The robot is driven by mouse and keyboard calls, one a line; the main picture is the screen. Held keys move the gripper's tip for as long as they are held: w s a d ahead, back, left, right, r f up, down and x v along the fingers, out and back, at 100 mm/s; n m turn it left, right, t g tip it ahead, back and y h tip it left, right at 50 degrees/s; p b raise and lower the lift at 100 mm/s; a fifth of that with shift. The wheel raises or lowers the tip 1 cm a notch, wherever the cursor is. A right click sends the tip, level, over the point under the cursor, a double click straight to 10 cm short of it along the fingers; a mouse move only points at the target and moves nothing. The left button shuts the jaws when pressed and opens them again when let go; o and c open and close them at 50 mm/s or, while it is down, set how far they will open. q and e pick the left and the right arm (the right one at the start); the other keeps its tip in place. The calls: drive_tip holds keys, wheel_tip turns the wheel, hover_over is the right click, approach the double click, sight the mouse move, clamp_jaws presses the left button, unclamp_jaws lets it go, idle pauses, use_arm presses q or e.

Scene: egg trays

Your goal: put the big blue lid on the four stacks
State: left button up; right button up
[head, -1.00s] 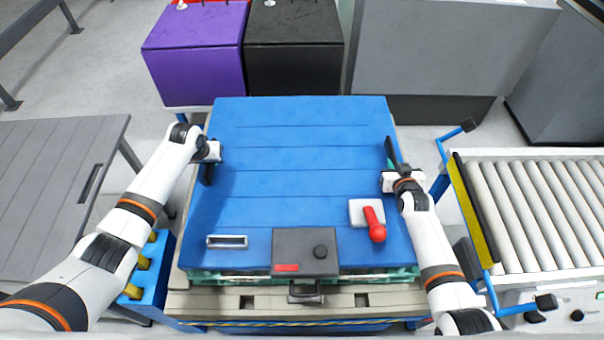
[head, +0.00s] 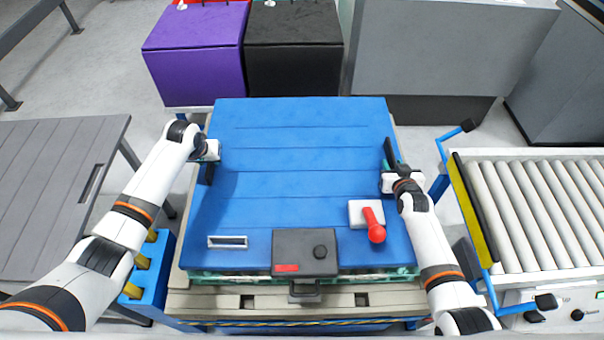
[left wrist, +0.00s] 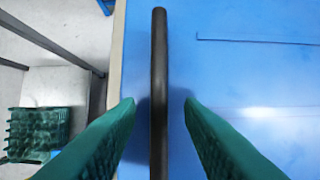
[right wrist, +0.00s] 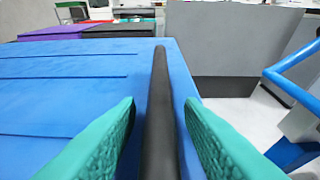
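The big blue lid (head: 295,155) lies flat over the pallet in the head view. Green tray edges (head: 395,273) show under its front side. The stacks below are mostly hidden. My left gripper (head: 211,158) is at the lid's left side. In the left wrist view its green fingers stand apart on both sides of a black handle (left wrist: 160,90), with gaps to it. My right gripper (head: 389,172) is at the lid's right side. In the right wrist view its fingers stand either side of another black handle (right wrist: 160,115), with gaps showing.
A dark grey box (head: 305,252) and a red-handled tool on a white base (head: 375,225) appear at the lid's front. A roller conveyor (head: 540,205) is on the right, a grey table (head: 50,190) on the left. Purple (head: 195,55) and black (head: 293,60) boxes stand behind.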

drive_tip(key=shift+s, duration=0.1)
drive_tip(key=v, duration=1.2)
use_arm(q)
drive_tip(key=v, duration=1)
drive_tip(key=shift+s, duration=0.1)
